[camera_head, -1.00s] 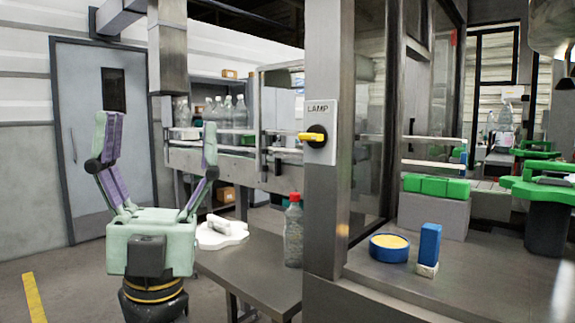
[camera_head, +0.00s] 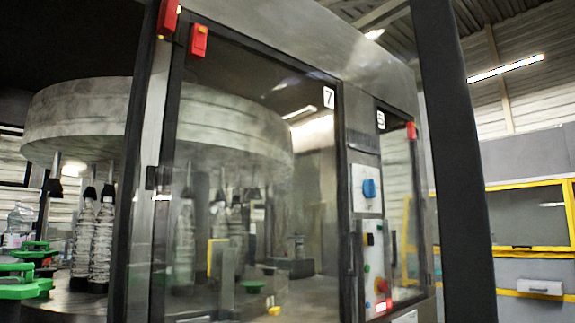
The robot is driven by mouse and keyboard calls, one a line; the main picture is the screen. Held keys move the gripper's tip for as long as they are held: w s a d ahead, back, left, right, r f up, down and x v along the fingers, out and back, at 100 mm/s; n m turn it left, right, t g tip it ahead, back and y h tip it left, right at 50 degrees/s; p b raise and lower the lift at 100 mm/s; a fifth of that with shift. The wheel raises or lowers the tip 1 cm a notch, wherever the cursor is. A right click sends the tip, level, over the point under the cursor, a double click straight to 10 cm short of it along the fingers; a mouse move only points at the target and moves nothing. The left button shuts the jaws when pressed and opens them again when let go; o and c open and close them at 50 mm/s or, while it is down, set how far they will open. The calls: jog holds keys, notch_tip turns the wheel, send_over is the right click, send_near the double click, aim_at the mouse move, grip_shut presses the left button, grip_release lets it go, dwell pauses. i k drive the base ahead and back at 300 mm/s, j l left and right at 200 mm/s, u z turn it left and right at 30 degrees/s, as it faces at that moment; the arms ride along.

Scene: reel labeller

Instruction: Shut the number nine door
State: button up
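My gripper is out of view. A glazed door with a number 7 label (camera_head: 329,97) fills the middle of the machine front; its pane (camera_head: 310,190) shows the turning drum's underside and bottles behind it. To its right, past a panel, is a narrower glazed door (camera_head: 397,200) with a small label (camera_head: 381,119) that may read 5 or 9; I cannot tell which. A red block (camera_head: 411,131) sits at its upper right. I cannot tell whether this door is fully shut. No door clearly marked 9 shows.
A control panel (camera_head: 374,265) with a blue rotary switch (camera_head: 369,188) above it stands between the doors. A dark post (camera_head: 455,160) crosses in front on the right. Red blocks (camera_head: 199,40) sit at the top left. Yellow-framed guarding (camera_head: 525,185) stands at the far right.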

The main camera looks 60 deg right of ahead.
aim_at(468, 283)
jog(key=k+l, duration=0.2)
jog(key=l, duration=0.15)
jog(key=k+l+u, duration=0.1)
jog(key=l, duration=0.2)
jog(key=k+l+u, duration=0.1)
jog(key=k+l, duration=0.15)
jog(key=l, duration=0.4)
jog(key=k+l+u, duration=0.1)
jog(key=l, duration=0.3)
jog(key=k+l, duration=0.1)
jog(key=l, duration=0.3)
jog(key=k+l+u, duration=0.25)
jog(key=k+l, duration=0.55)
jog(key=j, duration=0.35)
jog(key=i+j, duration=0.15)
jog(key=j, duration=0.2)
